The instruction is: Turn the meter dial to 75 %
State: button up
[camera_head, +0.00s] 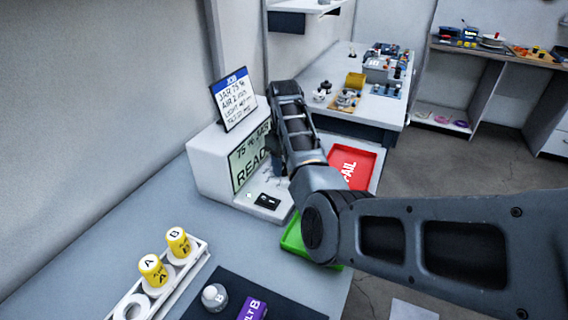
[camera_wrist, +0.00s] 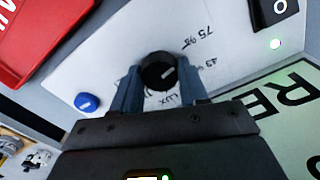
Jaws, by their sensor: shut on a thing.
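The black meter dial (camera_wrist: 158,72) sits between the two fingers of my gripper (camera_wrist: 160,84) in the wrist view, and the gripper is shut on it. Its white pointer line slants toward the upper right, toward the printed 75 mark. Other printed marks beside the dial are partly covered by the fingers. In the head view the white meter (camera_head: 207,162) stands on the bench; its screen (camera_head: 243,163) shows "75 %" and "READ", the rest cut off by my arm. The dial is hidden there behind my arm.
A job card (camera_head: 233,99) stands on the meter. A blue knob (camera_wrist: 87,103) and a black switch (camera_wrist: 274,12) flank the dial. A red FAIL tray (camera_head: 364,157) and green tray (camera_head: 292,240) lie beside. A white rack (camera_head: 190,272) holds yellow A and B jars.

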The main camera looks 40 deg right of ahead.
jog(key=shift+w+r, duration=0.1)
dwell(0.3)
jog(key=o, duration=1.1)
jog(key=shift+c, duration=0.2)
jog(key=shift+r+b, duration=0.55)
jog(key=shift+r, duration=3.35)
